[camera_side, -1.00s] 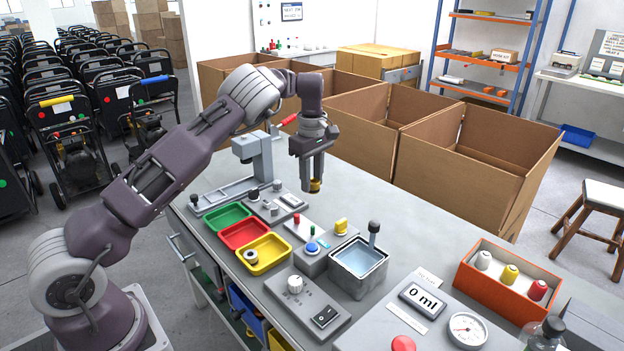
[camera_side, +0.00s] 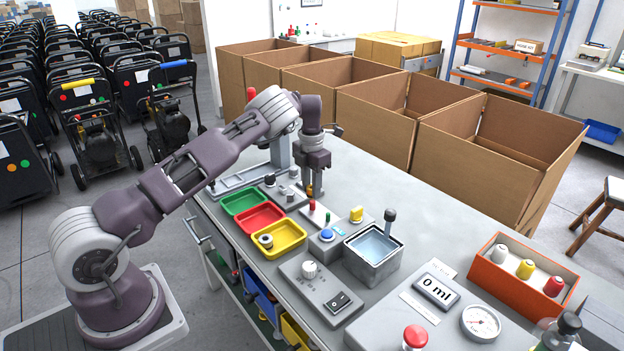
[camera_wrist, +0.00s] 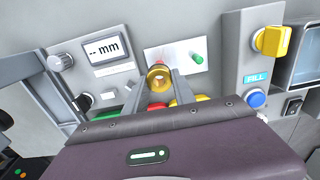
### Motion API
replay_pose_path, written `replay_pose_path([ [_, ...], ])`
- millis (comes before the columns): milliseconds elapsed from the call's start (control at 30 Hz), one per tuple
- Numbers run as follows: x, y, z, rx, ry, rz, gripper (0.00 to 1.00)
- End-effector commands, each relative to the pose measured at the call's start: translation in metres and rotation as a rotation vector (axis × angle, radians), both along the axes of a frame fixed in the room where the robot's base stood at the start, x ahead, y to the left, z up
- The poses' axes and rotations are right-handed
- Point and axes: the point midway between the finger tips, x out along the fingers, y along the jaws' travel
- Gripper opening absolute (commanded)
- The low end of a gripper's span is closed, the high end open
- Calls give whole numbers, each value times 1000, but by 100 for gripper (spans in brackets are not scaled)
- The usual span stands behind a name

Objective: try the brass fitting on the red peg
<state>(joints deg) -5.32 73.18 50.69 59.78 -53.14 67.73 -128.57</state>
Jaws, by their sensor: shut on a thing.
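My gripper (camera_side: 311,188) is shut on the brass fitting (camera_wrist: 159,78), a short gold ring seen nearly end-on in the wrist view. In the side view the fitting (camera_side: 309,192) is a small gold shape between the fingertips, just behind and above the red peg (camera_side: 312,205). The red peg stands on a light plate beside the green peg (camera_side: 327,217). In the wrist view a bit of red shows at the fitting's far rim, and the green peg (camera_wrist: 198,58) is clear to the right. I cannot tell whether fitting and red peg touch.
Green (camera_side: 243,201), red (camera_side: 259,217) and yellow (camera_side: 290,235) trays lie to the left; the yellow one holds a ring-shaped part (camera_side: 266,241). A gauge reading "-- mm" (camera_wrist: 105,50) and a water tank (camera_side: 373,258) flank the pegs. Cardboard boxes (camera_side: 370,121) line the back.

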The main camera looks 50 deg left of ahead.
Motion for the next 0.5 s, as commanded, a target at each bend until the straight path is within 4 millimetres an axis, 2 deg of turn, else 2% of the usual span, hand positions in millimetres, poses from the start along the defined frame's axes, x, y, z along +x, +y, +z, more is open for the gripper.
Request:
replay_pose_path([
  [133, 0, 0, -13, 0, 1, -1, 0],
  [500, 0, 0, -15, 0, 0, -2, 0],
])
